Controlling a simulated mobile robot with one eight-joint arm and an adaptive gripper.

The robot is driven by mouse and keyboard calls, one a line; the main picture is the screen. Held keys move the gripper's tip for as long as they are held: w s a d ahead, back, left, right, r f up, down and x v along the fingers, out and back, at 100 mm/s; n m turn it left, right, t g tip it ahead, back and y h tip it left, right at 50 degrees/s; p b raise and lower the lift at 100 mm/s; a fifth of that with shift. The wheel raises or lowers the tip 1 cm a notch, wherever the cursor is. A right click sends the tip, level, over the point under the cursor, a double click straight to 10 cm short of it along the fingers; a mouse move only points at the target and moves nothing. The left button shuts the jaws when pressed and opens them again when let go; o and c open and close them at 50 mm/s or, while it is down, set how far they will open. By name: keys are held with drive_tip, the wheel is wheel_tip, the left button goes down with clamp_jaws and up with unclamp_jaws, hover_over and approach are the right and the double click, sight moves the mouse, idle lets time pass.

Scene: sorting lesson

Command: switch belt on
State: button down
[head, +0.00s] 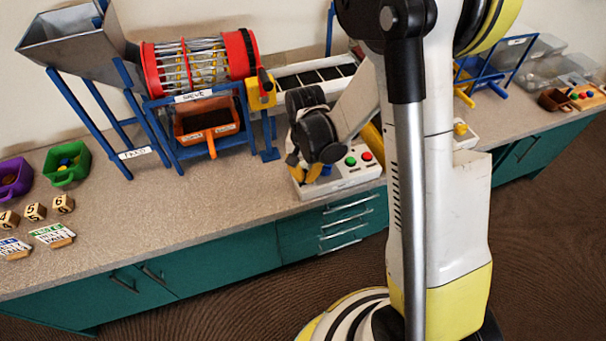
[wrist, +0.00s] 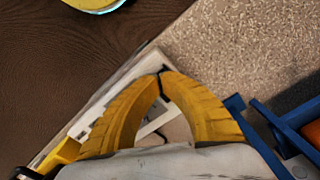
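A white control box (head: 342,183) sits at the counter's front edge, with a green button (head: 350,161) and a red button (head: 366,156) on top. The belt (head: 318,78), dark segments in a pale frame, lies behind it, partly hidden by my arm. My gripper (head: 304,175) is over the left end of the box, left of the green button. In the wrist view its yellow fingers (wrist: 161,73) meet at the tips, with nothing seen held between them. The box (wrist: 103,103) shows beneath them; the buttons do not show there. Whether the fingertips touch the box is unclear.
A red sieve drum (head: 200,62) on a blue frame, with an orange bin (head: 207,122) below, stands left of the box. A metal hopper (head: 75,38) is farther left. Green (head: 66,163) and purple (head: 14,178) bins stand at far left. The counter's front middle (head: 190,205) is clear.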

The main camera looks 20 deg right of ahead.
drive_tip(key=shift+r+p, duration=2.2)
drive_tip(key=shift+r, duration=1.15)
drive_tip(key=shift+r, duration=0.15)
drive_tip(key=s+r+n+t, duration=0.3)
drive_tip(key=s+r, duration=0.3)
drive_tip(key=r, duration=0.4)
drive_tip(key=s+r+n+t, duration=0.3)
drive_tip(key=s+r, duration=0.3)
drive_tip(key=r, duration=0.4)
drive_tip(key=shift+s+t, duration=0.4)
drive_tip(key=shift+t, duration=0.2)
